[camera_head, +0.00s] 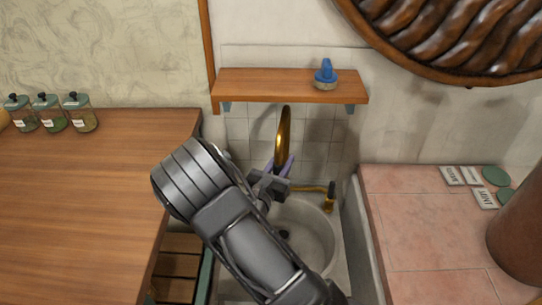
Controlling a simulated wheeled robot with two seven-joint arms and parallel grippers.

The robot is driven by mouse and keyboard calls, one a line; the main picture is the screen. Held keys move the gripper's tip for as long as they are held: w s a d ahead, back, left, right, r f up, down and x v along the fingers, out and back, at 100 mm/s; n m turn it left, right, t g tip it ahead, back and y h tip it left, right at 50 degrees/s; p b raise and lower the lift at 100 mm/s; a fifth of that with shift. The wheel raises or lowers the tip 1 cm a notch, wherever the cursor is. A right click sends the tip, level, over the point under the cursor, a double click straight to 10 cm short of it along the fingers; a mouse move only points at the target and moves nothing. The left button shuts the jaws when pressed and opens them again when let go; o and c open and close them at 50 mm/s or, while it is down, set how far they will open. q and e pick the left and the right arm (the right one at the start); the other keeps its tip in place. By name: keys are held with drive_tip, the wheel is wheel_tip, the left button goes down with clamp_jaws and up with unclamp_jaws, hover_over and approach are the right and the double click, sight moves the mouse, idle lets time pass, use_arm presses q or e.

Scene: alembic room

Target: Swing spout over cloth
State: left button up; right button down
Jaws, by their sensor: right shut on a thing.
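The brass spout (284,135) rises above the sink in the head view, in front of the tiled wall. My right gripper (276,170) is shut on the spout at its lower part; the arm comes up from the bottom and hides part of the sink. The round grey sink basin (318,238) shows to the right of my arm, with a dark drain in it. A brass tap handle (331,196) stands at the sink's back right. I see no cloth that I can make out; it may be hidden behind my arm. My left gripper is not in view.
A wooden shelf (245,85) with a blue-topped brush (326,75) hangs above the sink. A wooden counter (80,200) with several jars lies left. A pink tiled counter (420,230) with labels and a brown cylinder (520,240) lies right.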

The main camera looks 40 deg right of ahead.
drive_tip(key=shift+s+d, duration=0.35)
drive_tip(key=shift+d, duration=0.05)
idle(0.4)
drive_tip(key=c, duration=1.1)
unclamp_jaws()
drive_tip(key=v, duration=0.8)
drive_tip(key=shift+w, duration=0.1)
drive_tip(key=shift+d, duration=0.1)
